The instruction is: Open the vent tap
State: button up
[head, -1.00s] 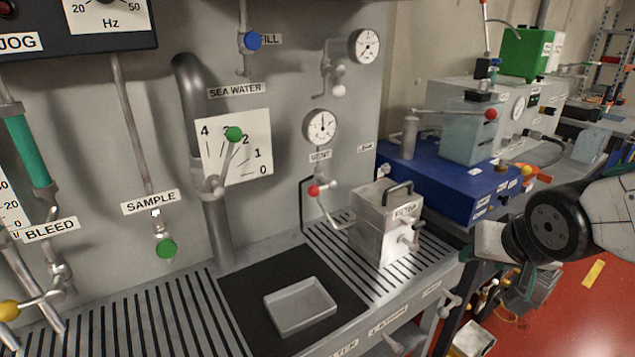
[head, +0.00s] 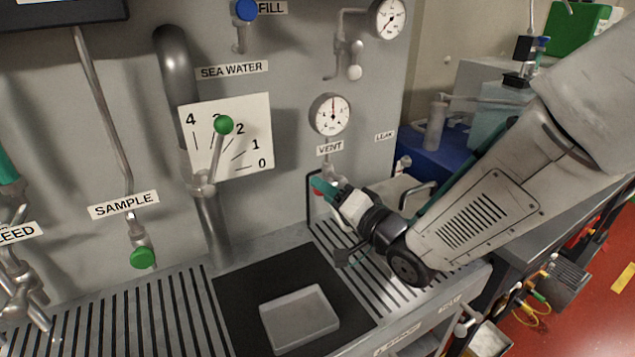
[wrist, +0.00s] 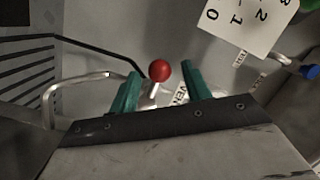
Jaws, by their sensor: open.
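The vent tap has a red ball knob (wrist: 159,71), which shows in the wrist view between the two green fingers of my gripper (wrist: 160,85), with gaps on both sides. My gripper is open, and no contact with the knob shows. In the head view my gripper (head: 328,215) is at the panel below the VENT label (head: 330,148). Only a bit of the red knob (head: 318,193) shows there, beside a green finger. The rest of the tap is mostly hidden by my gripper.
A pressure gauge (head: 330,115) is above the VENT label. The metal filter box (head: 398,197) is partly hidden behind my arm. A shallow tray (head: 299,318) lies on the black mat. The green-knobbed lever (head: 223,125) stands left of the vent tap, before the white scale.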

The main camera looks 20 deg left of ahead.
jog(key=shift+x, duration=2.3)
jog(key=c, duration=1)
